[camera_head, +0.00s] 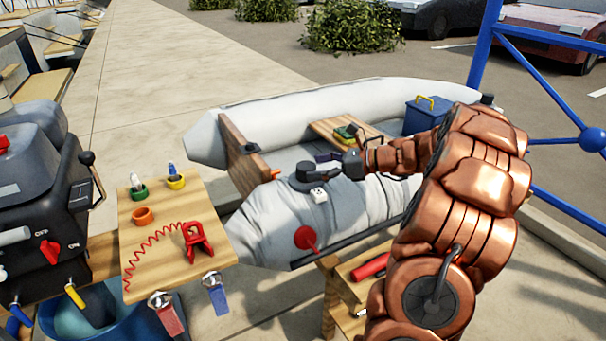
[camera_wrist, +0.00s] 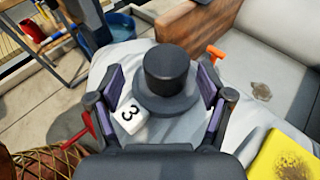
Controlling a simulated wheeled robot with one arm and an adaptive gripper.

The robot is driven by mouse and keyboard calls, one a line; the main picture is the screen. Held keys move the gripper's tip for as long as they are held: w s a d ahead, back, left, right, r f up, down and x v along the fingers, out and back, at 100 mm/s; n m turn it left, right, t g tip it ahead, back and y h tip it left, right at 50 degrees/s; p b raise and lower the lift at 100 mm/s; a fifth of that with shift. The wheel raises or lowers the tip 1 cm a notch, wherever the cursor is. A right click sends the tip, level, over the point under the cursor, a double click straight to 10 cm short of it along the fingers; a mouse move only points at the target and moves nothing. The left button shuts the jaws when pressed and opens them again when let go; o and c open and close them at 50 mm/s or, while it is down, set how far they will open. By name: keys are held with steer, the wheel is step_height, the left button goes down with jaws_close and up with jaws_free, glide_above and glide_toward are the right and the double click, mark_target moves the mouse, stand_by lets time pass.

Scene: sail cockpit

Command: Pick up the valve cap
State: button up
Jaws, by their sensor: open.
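The valve cap (camera_wrist: 166,68) is dark grey and hat-shaped, with a round raised top and a wide brim. It sits on the grey inflatable boat's near tube, and it also shows in the head view (camera_head: 309,174). My gripper (camera_wrist: 163,100) is open, with one purple-padded finger on each side of the cap. The fingers appear apart from the raised top; whether they touch the brim I cannot tell. In the head view my gripper (camera_head: 335,162) is just right of the cap and partly hides that side.
An orange-handled item (camera_wrist: 215,52) is beyond the right finger. A red disc (camera_head: 305,237) is on the tube's side. A wooden board (camera_head: 180,235) with small items stands left.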

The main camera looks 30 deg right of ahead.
mark_target(303, 166)
steer(key=x, duration=0.2)
steer(key=b+x, duration=0.1)
steer(key=x, duration=0.2)
steer(key=shift+w+d+b, duration=0.15)
steer(key=shift+w+b, duration=0.15)
steer(key=shift+w+a, duration=0.25)
steer(key=shift+w, duration=0.05)
steer(key=c, duration=1.1)
